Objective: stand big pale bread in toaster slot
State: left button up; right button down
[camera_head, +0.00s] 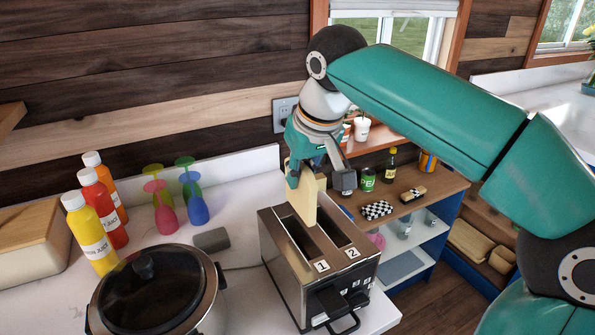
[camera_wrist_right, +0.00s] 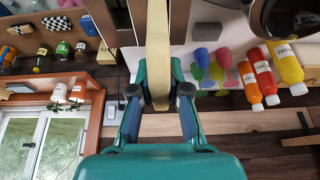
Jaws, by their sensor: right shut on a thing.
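The big pale bread (camera_head: 304,202) is a flat slice held upright in my right gripper (camera_head: 318,178). The wrist view shows the bread (camera_wrist_right: 158,45) edge-on between the two fingertips (camera_wrist_right: 160,98). The two-slot toaster (camera_head: 283,275) stands on the white counter with labels 1 and 2 on its top. The bread's lower edge is at the toaster's top, near the far part of the slots. I cannot tell whether it is above a slot or slightly inside one. Both slots look empty in their visible near parts. My left gripper is not in view.
A lidded pot (camera_head: 155,292) stands left of the toaster. Juice bottles (camera_head: 91,232) and coloured cups (camera_head: 162,205) stand farther left, with a grey block (camera_head: 211,240) nearby. A wooden-topped shelf (camera_head: 405,185) with cans and small items is behind on the right.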

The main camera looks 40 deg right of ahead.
aim_at(315, 190)
jog(key=shift+f+b, duration=4.5)
jog(key=shift+f, duration=1.3)
jog(key=c, duration=1.1)
grip_release()
jog(key=shift+o, duration=0.2)
jog(key=v, duration=1.1)
jog(key=shift+a, duration=0.1)
jog(key=shift+s+r, duration=0.2)
jog(key=shift+r, duration=0.15)
